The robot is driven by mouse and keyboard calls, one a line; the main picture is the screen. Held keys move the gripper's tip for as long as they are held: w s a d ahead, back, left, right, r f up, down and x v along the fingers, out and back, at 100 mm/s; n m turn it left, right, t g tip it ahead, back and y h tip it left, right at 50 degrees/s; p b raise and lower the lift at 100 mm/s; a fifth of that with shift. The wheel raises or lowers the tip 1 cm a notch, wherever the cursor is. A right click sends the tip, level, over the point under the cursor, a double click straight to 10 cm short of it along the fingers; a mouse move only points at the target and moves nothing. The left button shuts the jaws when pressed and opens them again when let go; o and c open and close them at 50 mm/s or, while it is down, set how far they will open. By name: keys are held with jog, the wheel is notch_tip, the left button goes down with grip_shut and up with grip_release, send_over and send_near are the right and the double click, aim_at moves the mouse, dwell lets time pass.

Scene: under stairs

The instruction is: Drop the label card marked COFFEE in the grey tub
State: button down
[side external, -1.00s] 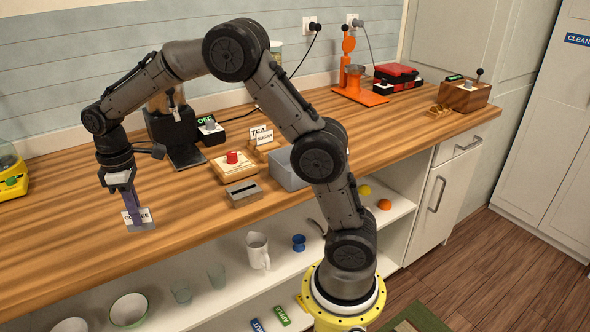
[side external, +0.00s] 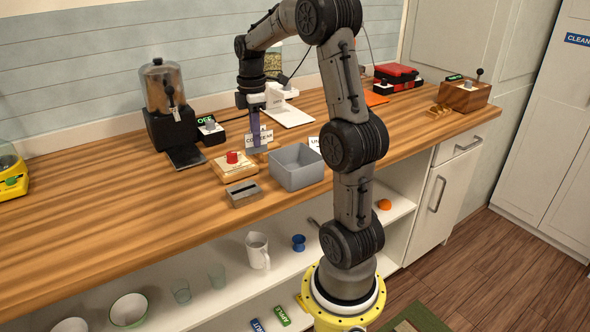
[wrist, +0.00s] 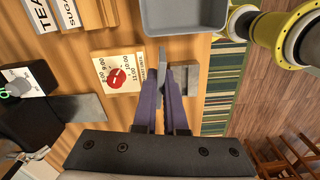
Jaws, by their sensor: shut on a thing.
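The white COFFEE card (side external: 259,139) is held in my gripper (side external: 255,120), upright above the counter, behind and left of the grey tub in the side view. My gripper (wrist: 164,72) is shut on it; in the wrist view the card (wrist: 162,55) shows nearly edge-on between the fingertips. The grey tub (side external: 297,178) stands on the counter, open at the top, with no contents visible. In the wrist view the tub (wrist: 183,29) lies just beyond the fingertips at the top. The card is outside the tub's rim.
A wooden block with a red knob (side external: 233,158) and a slotted block (side external: 243,193) stand left of the tub. TEA (wrist: 40,15) and SUGAR (wrist: 67,12) cards are close by. Another white card (side external: 315,144) is behind the tub. The counter's left front is clear.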

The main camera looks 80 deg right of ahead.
jog(key=s+d+r+m, duration=0.25)
jog(key=s+d, duration=0.35)
jog(key=s, duration=0.3)
jog(key=shift+m, duration=0.55)
jog(key=shift+s+f, duration=0.2)
jog(key=shift+f, duration=1.5)
jog(key=shift+s+f, duration=0.15)
jog(key=shift+f, duration=1.5)
jog(key=c, duration=0.9)
grip_release()
jog(key=shift+r, duration=0.15)
notch_tip(320, 180, up, 14)
jog(key=shift+f, duration=0.2)
